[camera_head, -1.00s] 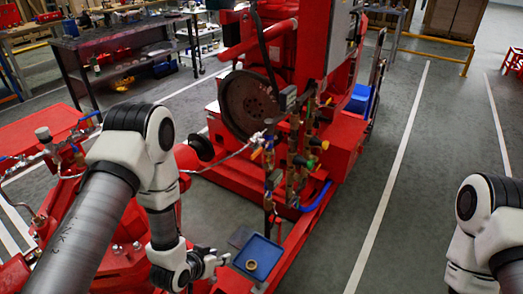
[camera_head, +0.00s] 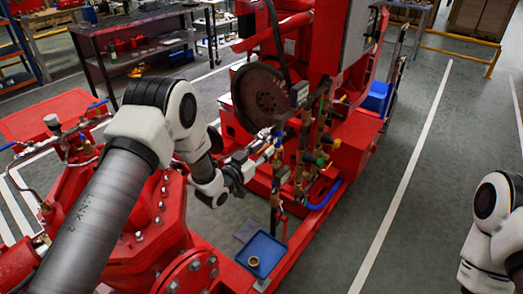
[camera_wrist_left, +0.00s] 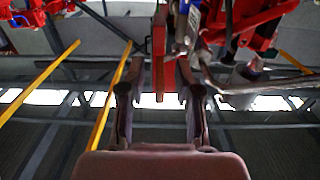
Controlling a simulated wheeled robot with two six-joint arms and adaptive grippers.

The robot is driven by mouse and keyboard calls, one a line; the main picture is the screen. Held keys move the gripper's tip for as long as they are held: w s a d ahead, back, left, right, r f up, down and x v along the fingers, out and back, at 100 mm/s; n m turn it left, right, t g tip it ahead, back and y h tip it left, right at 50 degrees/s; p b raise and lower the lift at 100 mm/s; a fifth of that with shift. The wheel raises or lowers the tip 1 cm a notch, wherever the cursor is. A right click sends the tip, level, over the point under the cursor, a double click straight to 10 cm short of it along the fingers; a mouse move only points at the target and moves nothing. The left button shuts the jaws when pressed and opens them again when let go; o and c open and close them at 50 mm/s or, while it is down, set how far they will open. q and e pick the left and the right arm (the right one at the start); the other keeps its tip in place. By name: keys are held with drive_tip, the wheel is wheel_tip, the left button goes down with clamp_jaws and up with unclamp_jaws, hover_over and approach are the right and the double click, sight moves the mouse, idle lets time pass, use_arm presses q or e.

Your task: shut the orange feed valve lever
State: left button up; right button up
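My left gripper (camera_head: 262,152) is raised at the pipework on the near side of the red pumpset, among the valves (camera_head: 300,160). In the left wrist view its two fingers (camera_wrist_left: 158,98) are apart. A flat red-orange bar (camera_wrist_left: 159,45) hangs upright between them with gaps on both sides; it may be the feed valve lever, but I cannot be sure. In the head view the gripper covers that part of the pipework, so the lever is not clear there. My right gripper is out of the picture; only its arm shows at the right edge.
A blue tray (camera_head: 263,262) with a small brass-coloured ring (camera_head: 254,261) sits low in front of the valves. A large dark wheel (camera_head: 258,92) stands behind the gripper. Blue hose and thin pipes crowd the right side. Open floor lies to the right.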

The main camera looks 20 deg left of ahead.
use_arm(q)
clamp_jaws()
drive_tip(key=shift+r, duration=0.1)
